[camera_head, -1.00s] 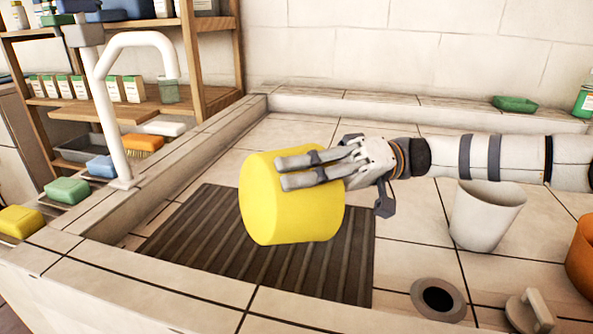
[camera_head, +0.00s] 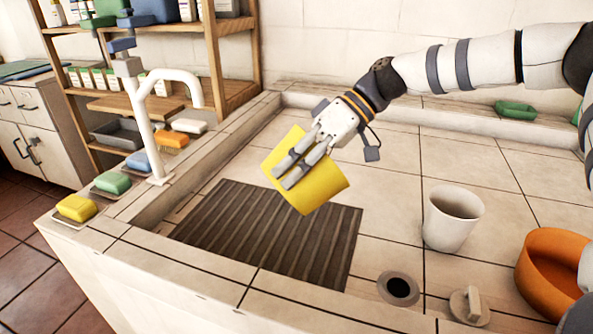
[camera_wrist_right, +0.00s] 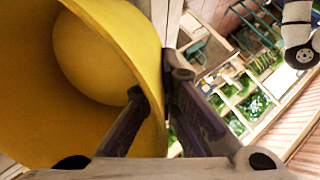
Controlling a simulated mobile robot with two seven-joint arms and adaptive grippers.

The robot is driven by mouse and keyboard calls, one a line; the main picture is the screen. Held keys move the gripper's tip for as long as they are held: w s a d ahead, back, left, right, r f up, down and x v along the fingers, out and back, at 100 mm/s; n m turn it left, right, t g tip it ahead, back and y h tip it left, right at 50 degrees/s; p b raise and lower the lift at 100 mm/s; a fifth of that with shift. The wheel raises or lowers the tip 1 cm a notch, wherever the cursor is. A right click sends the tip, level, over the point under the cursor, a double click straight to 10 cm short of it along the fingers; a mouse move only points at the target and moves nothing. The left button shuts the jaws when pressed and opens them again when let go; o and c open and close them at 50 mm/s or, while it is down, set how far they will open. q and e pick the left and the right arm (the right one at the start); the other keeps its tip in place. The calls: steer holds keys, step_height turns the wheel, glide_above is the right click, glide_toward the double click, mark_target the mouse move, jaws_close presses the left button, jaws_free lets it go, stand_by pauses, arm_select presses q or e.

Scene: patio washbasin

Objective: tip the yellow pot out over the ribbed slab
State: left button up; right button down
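The yellow pot (camera_head: 276,178) is held tilted in the air above the back part of the dark ribbed slab (camera_head: 240,235), apart from it. My right gripper (camera_head: 290,172) reaches down to it from the upper right, its fingers along the pot's side. In the right wrist view the pot (camera_wrist_right: 25,100) opens toward the camera. One finger of my gripper (camera_wrist_right: 163,105) lies inside its wall and one outside, pinching the wall. The pot's visible inside looks bare, with its round floor showing. Nothing loose shows on the slab. My left gripper is not in view.
A white cup (camera_head: 448,225), an orange bowl (camera_head: 535,275), a drain hole (camera_head: 398,288) and a pale stopper (camera_head: 468,305) are right of the slab. A raised tiled rim surrounds the basin.

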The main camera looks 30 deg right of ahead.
mark_target(288, 143)
steer(key=h, duration=0.1)
steer(key=r+h, duration=0.1)
steer(key=h, duration=0.1)
steer(key=r+h, duration=0.1)
steer(key=shift+a+r, duration=0.2)
steer(key=shift+a, duration=0.05)
steer(key=shift+d+r+h, duration=0.2)
steer(key=shift+r+h, duration=0.2)
steer(key=shift+h, duration=0.7)
steer(key=r+h, duration=0.1)
steer(key=h, duration=0.1)
steer(key=r+h, duration=0.1)
steer(key=h, duration=0.1)
steer(key=shift+a+n+g+h, duration=0.2)
steer(key=shift+n+g+h, duration=0.1)
steer(key=shift+g, duration=0.1)
steer(key=shift+r+h, duration=0.15)
steer(key=shift+h, duration=0.15)
steer(key=shift+d, duration=0.2)
